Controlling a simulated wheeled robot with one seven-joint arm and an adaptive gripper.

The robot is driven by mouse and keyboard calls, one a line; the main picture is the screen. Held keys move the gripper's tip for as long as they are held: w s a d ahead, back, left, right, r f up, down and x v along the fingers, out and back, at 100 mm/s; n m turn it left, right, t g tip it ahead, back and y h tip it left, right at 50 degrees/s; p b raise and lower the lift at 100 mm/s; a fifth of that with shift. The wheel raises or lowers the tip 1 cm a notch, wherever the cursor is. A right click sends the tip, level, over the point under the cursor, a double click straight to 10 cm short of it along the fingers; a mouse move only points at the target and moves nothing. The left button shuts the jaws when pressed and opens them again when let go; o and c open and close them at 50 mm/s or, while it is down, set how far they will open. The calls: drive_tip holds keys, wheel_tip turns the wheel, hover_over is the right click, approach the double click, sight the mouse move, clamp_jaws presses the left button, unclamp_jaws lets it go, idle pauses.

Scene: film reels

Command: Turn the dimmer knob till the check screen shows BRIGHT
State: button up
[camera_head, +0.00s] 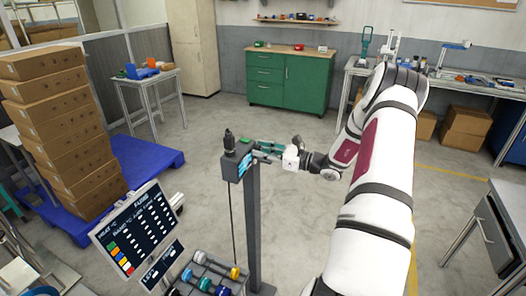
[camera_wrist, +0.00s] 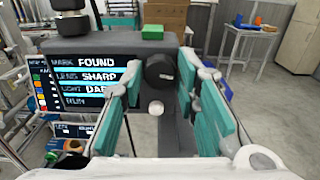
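The check screen (camera_wrist: 88,77) is on the front of a dark box and reads MARK FOUND, LENS SHARP and LIGHT, with the last word partly hidden by a finger but looking like DARK; the RUN line looks blank. A round black knob (camera_wrist: 160,70) sticks out right of the screen, with a small pale button (camera_wrist: 156,107) below it. No label shows which one is the dimmer. My gripper (camera_wrist: 160,88) is open, its teal fingers on either side of the knob, apparently not touching it. In the head view, my gripper (camera_head: 268,151) is just right of the box (camera_head: 236,158) on its post.
A board (camera_head: 138,228) with coloured squares and text stands left of the post. A rack of coloured reels or rollers (camera_head: 208,276) is at the post's foot. Stacked cartons (camera_head: 60,125) rest on a blue pallet (camera_head: 150,160). The floor behind the post is clear.

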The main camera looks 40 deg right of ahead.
clamp_jaws()
drive_tip(key=shift+m, duration=7.1)
drive_tip(key=o, duration=0.7)
unclamp_jaws()
